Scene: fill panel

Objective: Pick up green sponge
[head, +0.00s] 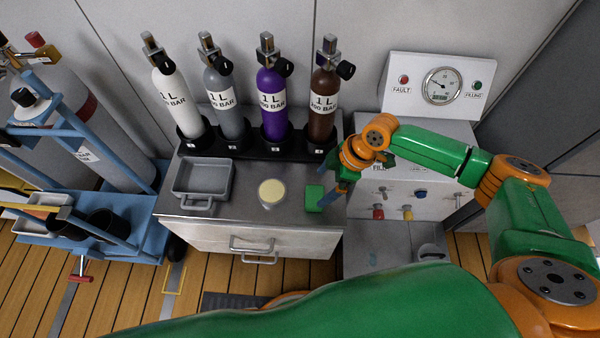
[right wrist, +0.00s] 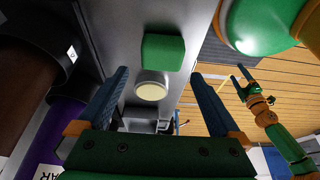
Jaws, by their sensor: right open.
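The green sponge (head: 314,197) lies flat near the right end of the steel cabinet top (head: 240,215). My right gripper (head: 330,199) is open just right of and above the sponge in the head view. In the right wrist view, the sponge (right wrist: 163,53) shows beyond the two blue fingertips (right wrist: 158,74), roughly in line with the gap between them. Nothing is between the fingers. My left gripper (right wrist: 242,82) shows small over the floor in the right wrist view, and its jaw state is unclear.
A round pale-topped container (head: 271,192) stands left of the sponge, with a grey tray (head: 202,178) farther left. Several gas bottles, including a purple one (head: 272,103) and a brown one (head: 323,112), stand in a black rack behind. A gauge panel (head: 438,88) is at the right.

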